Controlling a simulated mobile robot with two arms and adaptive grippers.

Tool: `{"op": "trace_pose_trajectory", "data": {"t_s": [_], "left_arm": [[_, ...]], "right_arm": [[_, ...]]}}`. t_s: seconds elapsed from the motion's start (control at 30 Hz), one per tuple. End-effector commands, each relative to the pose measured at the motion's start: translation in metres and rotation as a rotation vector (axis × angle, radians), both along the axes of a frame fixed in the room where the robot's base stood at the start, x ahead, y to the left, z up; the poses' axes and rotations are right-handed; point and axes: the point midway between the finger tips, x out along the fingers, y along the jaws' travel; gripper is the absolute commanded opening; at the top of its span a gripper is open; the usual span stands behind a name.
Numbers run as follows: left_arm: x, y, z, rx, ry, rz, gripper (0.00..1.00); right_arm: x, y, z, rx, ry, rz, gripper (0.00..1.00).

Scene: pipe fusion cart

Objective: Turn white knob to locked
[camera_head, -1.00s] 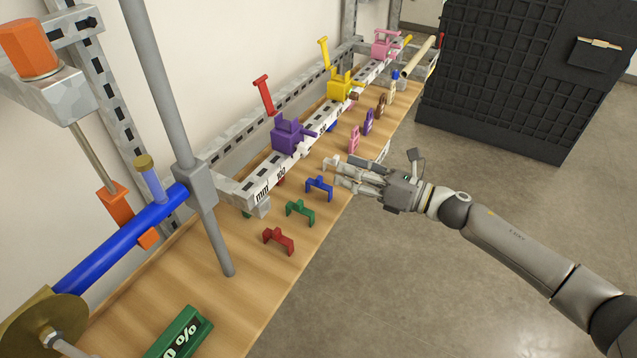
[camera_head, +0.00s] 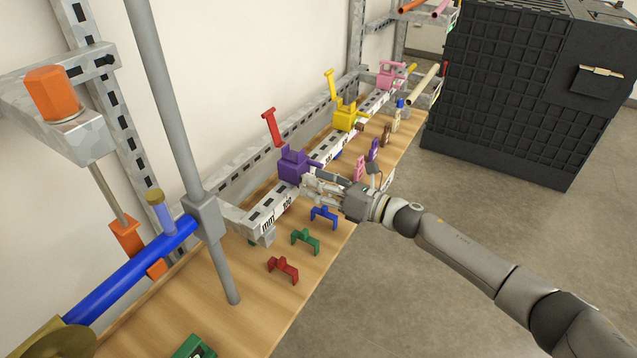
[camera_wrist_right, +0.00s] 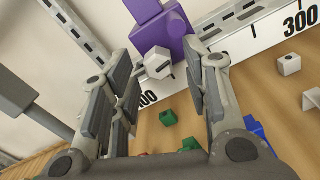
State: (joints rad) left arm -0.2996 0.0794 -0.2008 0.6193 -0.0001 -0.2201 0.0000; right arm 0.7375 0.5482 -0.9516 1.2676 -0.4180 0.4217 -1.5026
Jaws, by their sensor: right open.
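The white knob (camera_wrist_right: 159,65) is a small faceted piece on the front of the ruler rail, just below the purple block (camera_wrist_right: 160,28). My left gripper is not in view.
Blue (camera_head: 324,216), green (camera_head: 306,240) and red (camera_head: 283,269) brackets stand on the wooden bench in front of the rail. A grey pole (camera_head: 180,130) rises at the left. Yellow (camera_head: 346,115) and pink (camera_head: 390,76) blocks sit farther along the rail. A black cabinet (camera_head: 505,105) stands right.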

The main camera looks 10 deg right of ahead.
Motion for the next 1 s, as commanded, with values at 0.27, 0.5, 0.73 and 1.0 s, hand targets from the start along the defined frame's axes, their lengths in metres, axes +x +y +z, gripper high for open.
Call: {"op": "trace_pose_trajectory", "data": {"t_s": [0.27, 0.5, 0.73, 1.0], "left_arm": [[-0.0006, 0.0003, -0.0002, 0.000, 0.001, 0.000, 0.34], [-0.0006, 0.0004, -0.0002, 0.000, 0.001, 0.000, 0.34], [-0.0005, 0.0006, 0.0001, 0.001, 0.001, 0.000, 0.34], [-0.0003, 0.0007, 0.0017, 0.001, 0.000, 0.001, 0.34]], "right_arm": [[0.0000, -0.0003, -0.0001, 0.000, 0.000, 0.000, 0.33], [0.0000, -0.0004, -0.0001, 0.000, 0.000, 0.000, 0.02], [-0.0002, -0.0004, 0.0000, 0.008, 0.011, 0.000, 0.00], [-0.0005, -0.0001, 0.0005, 0.078, 0.108, -0.001, 0.00]]}}
